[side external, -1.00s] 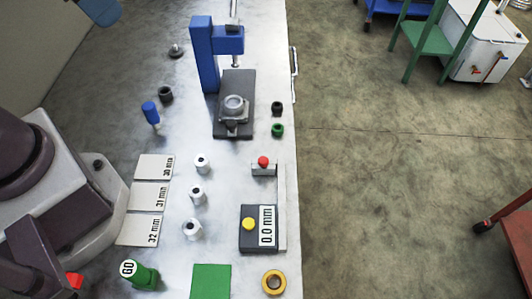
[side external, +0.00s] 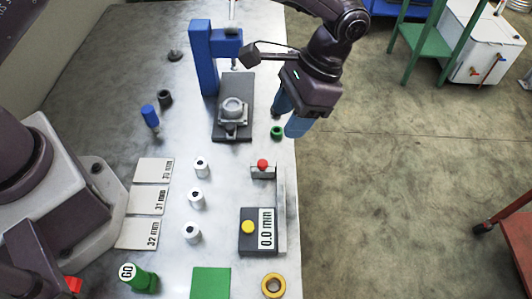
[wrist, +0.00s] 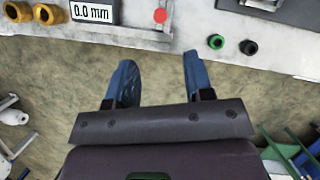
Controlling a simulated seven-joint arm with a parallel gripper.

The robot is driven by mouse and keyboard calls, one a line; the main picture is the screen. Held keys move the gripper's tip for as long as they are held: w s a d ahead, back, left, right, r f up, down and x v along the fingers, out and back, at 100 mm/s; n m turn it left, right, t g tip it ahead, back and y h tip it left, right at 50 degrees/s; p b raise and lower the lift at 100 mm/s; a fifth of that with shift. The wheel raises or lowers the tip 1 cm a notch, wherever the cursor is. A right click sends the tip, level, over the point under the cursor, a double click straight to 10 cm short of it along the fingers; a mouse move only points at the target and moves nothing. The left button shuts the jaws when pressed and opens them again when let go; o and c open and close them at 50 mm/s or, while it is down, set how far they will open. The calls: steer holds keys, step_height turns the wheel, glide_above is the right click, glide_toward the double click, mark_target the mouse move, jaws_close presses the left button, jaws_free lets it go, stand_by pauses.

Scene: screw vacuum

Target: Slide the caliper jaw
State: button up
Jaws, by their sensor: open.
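The caliper lies near the table's right edge in the side external view. Its dark body (side external: 250,243) has a yellow button (side external: 248,227) and a display (side external: 266,228) reading 0.0 mm. A pale rail (side external: 282,205) runs from it to a small grey jaw block (side external: 262,173) with a red knob (side external: 263,164). My gripper (side external: 288,116) is open and empty, beyond the jaw and around the table's edge. In the wrist view, my gripper's blue fingers (wrist: 158,65) are apart over the floor, and the red knob (wrist: 160,16) shows ahead of them, untouched.
A blue press (side external: 204,60) with a grey fixture stands beyond the caliper. A green ring (side external: 277,132) lies close to my fingers. Several white cylinders, labelled cards (side external: 148,200) and a green GO gauge (side external: 139,276) lie to the left. A yellow ring (side external: 273,285) is at the front.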

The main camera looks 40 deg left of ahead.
mark_target(263, 163)
steer(key=x, duration=1.1)
jaws_close()
